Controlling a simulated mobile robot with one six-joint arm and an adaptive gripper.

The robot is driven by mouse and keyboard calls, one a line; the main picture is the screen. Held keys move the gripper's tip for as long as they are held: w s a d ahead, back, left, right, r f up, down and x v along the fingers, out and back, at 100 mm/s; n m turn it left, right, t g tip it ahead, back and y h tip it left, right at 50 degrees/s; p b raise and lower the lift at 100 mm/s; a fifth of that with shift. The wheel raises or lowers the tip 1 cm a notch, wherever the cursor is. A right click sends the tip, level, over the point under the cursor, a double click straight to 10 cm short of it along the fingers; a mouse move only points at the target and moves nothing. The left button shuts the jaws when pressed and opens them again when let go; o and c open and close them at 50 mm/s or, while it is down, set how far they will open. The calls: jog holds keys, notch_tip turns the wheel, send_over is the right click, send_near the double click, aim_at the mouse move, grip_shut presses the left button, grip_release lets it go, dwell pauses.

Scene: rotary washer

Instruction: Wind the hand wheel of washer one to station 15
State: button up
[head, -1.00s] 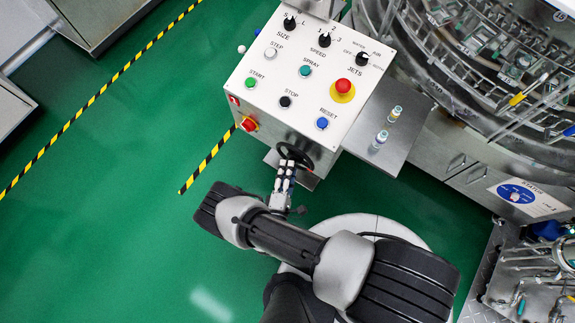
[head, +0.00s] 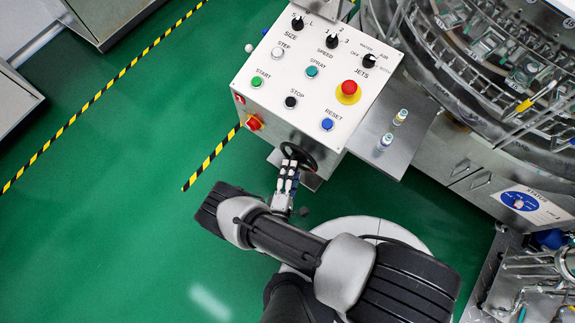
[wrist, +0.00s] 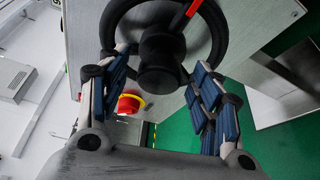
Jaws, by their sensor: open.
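The black hand wheel (head: 299,156) is on the front face of the white-topped control box (head: 318,62), below the buttons. In the wrist view the hand wheel (wrist: 163,57) fills the top middle, with a dark round hub and a red mark on its upper right rim or spoke. My gripper (head: 289,178) is just in front of the wheel. In the wrist view my gripper (wrist: 160,85) is open, its blue-padded fingers to the left and right of the hub, with nothing clamped between them. I cannot tell whether the fingertips touch the wheel.
A red-and-yellow switch (head: 254,122) is on the box front, left of the wheel. A steel shelf (head: 407,148) with two small vials is on the right. The round washer (head: 500,75) stands at upper right. Green floor (head: 120,200) lies open on the left.

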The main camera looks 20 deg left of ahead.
jog(key=s+r, duration=0.1)
jog(key=s, duration=1)
jog(key=shift+s+d, duration=0.25)
jog(key=shift+s, duration=0.1)
jog(key=w+d+r+m+g+h, duration=0.1)
jog(key=w+r+m+g+h, duration=0.25)
jog(key=r, duration=0.55)
jog(key=w+r+m+g+h, duration=0.3)
jog(key=r+m+g+h, duration=0.15)
jog(key=r, duration=0.55)
jog(key=w+d+r+m+g+h, duration=0.1)
jog(key=w+r+m+g+h, duration=0.3)
jog(key=r, duration=0.5)
jog(key=s+d+r+m+y, duration=0.3)
jog(key=d+r+m+y, duration=0.1)
jog(key=d+r, duration=0.6)
jog(key=s+d+r+m+y, duration=0.4)
jog(key=d+r+y, duration=0.3)
jog(key=d+r, duration=0.3)
jog(key=shift+s+r+m, duration=0.3)
jog(key=shift+r+m, duration=0.1)
jog(key=shift+r, duration=1.6)
